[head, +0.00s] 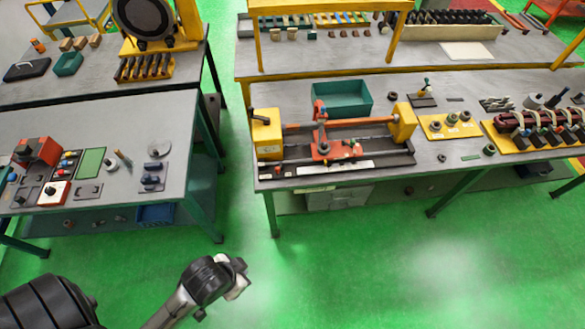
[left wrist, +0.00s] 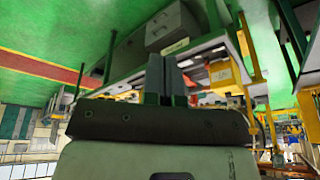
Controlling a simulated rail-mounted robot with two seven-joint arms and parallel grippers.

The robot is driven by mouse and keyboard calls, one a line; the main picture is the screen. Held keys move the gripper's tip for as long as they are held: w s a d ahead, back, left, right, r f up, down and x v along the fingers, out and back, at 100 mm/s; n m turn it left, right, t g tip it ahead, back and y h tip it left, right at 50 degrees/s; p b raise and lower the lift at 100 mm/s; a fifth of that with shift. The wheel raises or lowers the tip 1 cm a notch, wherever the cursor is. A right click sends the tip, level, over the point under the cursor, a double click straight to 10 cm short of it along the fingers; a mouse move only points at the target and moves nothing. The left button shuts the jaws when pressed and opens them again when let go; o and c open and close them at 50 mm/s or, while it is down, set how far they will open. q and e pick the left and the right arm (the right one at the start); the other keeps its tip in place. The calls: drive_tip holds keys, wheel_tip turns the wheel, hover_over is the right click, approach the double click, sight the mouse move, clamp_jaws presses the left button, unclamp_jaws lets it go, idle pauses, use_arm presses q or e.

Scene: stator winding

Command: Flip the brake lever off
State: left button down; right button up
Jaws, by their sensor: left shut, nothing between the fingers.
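The winding machine stands on the right-hand bench, with a yellow end block (head: 266,135) at its left and an orange carriage (head: 323,147) in the middle. A small black handle shows on top of the yellow block. I cannot tell which small part is the brake lever. My left gripper (head: 238,281) is over the green floor in front of the benches, apart from everything. Its fingers (left wrist: 167,78) are together and empty in the left wrist view. My right gripper is not in view.
The right bench (head: 346,184) also holds a teal bin (head: 343,97) and a yellow tray of parts (head: 449,124). A gap of green floor separates the two benches. Grey drawers (left wrist: 150,28) under a bench show in the left wrist view.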

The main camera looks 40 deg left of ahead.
use_arm(q)
drive_tip(key=w+a+f+m+t+y+b, duration=0.1)
drive_tip(key=w+a+f+y+b, duration=0.25)
drive_tip(key=w+f+b, duration=0.7)
drive_tip(key=w+a+f+m+t+y+b, duration=0.1)
drive_tip(key=w+a+f+t+y+b, duration=0.15)
drive_tip(key=w+f+y+b, duration=0.7)
drive_tip(key=w+f+m+t+y+b, duration=0.2)
drive_tip(key=w+f+b, duration=0.3)
drive_tip(key=b, duration=0.8)
drive_tip(key=w+f+m+t+y+b, duration=0.2)
drive_tip(key=w+f+b, duration=0.4)
drive_tip(key=w+b, duration=0.6)
drive_tip(key=shift+a+m+y+b, duration=0.3)
drive_tip(key=shift+m+y+b, duration=0.4)
drive_tip(key=shift+m, duration=0.4)
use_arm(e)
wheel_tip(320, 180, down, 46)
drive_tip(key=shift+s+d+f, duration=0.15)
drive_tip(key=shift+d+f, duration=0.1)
use_arm(q)
drive_tip(key=shift+t, duration=0.25)
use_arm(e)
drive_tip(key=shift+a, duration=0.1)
